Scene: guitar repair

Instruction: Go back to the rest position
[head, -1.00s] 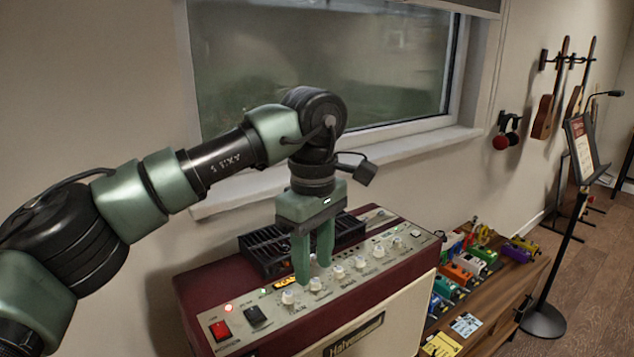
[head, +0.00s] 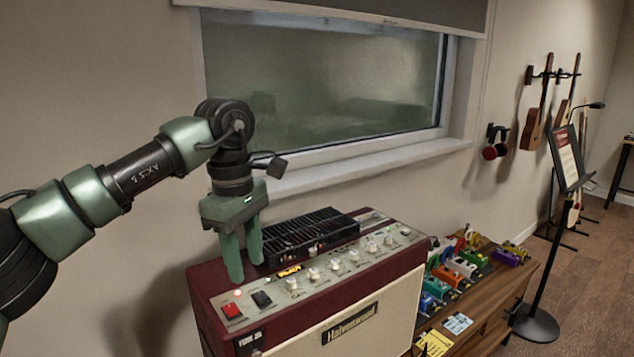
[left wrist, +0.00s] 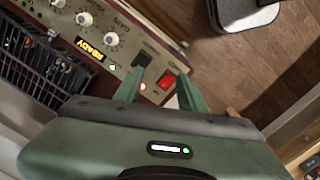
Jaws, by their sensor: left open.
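My left gripper (head: 242,265) is open and empty. In the head view it points down over the left end of the maroon and cream amplifier (head: 372,318), near its black vent grille (head: 308,236). In the left wrist view the open fingers (left wrist: 161,98) show above the control panel, with the red switch (left wrist: 166,81) seen between them and the black switch (left wrist: 143,59) close by. The red switch (head: 231,311) also shows in the head view, below and left of the fingertips, with a small red light lit near it. My right gripper is in neither view.
A wooden shelf (head: 483,318) with several colored pedals stands right of the amplifier. Behind is a window (head: 330,85) with a sill. A music stand (head: 566,160) and hanging guitars (head: 536,110) are farther right. Wall space left of the amplifier is clear.

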